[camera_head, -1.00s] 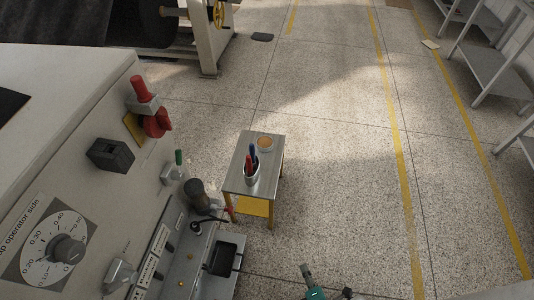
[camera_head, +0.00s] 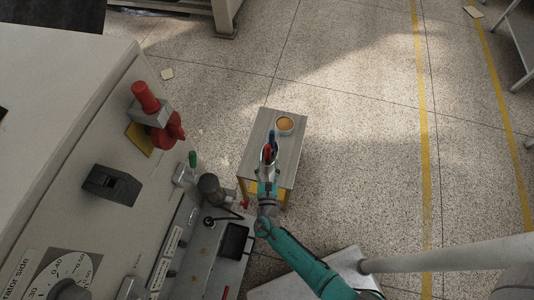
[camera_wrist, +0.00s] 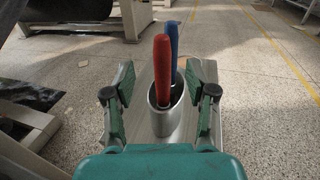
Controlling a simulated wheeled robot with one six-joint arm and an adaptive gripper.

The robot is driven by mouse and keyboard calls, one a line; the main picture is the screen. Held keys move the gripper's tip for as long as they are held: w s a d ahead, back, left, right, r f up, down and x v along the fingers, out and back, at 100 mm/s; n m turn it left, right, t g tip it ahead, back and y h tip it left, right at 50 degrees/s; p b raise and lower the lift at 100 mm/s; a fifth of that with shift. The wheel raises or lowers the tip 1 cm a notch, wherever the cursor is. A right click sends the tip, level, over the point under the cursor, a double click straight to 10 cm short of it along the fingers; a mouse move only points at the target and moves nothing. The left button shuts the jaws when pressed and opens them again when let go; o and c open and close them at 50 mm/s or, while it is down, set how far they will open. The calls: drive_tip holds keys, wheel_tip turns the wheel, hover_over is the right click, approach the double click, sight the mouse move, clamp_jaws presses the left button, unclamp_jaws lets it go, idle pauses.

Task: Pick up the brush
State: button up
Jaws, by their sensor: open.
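Two handled tools stand in a metal cup (camera_wrist: 166,118) on a small table (camera_head: 288,160). One has a red handle (camera_wrist: 162,72), the other a blue handle (camera_wrist: 172,42) behind it. Their lower ends are hidden in the cup, so I cannot tell which is the brush. My gripper (camera_wrist: 160,88) is open, with one finger on each side of the cup and red handle in the wrist view; I see no contact. In the head view my gripper (camera_head: 267,178) is at the cup's near side and partly hides it.
A round container with an orange-brown top (camera_head: 285,125) stands on the table behind the cup. A large machine panel (camera_head: 110,130) with a red knob (camera_head: 146,97) and switches is close on the left. Open floor (camera_head: 360,160) lies to the right.

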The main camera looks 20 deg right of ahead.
sight(268, 151)
drive_tip(key=shift+x, duration=3.95)
drive_tip(key=shift+d, duration=0.15)
clamp_jaws()
